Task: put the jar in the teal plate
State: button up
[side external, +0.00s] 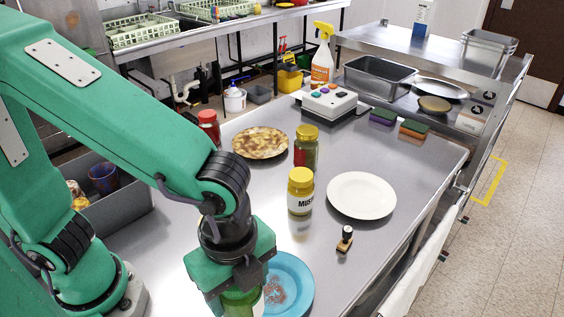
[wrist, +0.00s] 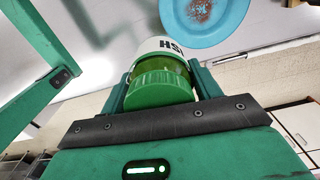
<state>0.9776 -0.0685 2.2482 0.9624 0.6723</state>
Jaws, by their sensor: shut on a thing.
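My gripper (side external: 240,290) is shut on a jar (side external: 242,306) with green contents, low in the side view. In the wrist view the jar (wrist: 165,82) has a ribbed green lid and a white label with partly visible letters, and sits between the fingers of my gripper (wrist: 162,92). The teal plate (side external: 297,277), blue-looking with brown smears, lies on the steel table just right of and behind the jar. In the wrist view the plate (wrist: 232,30) is beyond the jar, to the upper right. The jar's bottom is hidden, so its height above the table cannot be told.
A yellow-lidded mustard jar (side external: 301,196), another yellow-lidded jar (side external: 306,150) and a red-lidded jar (side external: 208,125) stand further back. A white plate (side external: 361,196), a stained plate (side external: 260,143) and a stamp (side external: 345,240) lie around them. A grey bin (side external: 125,207) is left.

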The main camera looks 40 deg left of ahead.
jog(key=w+a+f, duration=0.4)
jog(key=w+f, duration=0.2)
jog(key=w, duration=0.4)
jog(key=shift+w+f, duration=0.15)
jog(key=shift+f, duration=0.1)
jog(key=shift+f, duration=2)
jog(key=shift+f, duration=0.15)
jog(key=o, duration=1.3)
jog(key=shift+c, duration=0.2)
notch_tip(320, 180, up, 12)
jog(key=shift+a, duration=0.1)
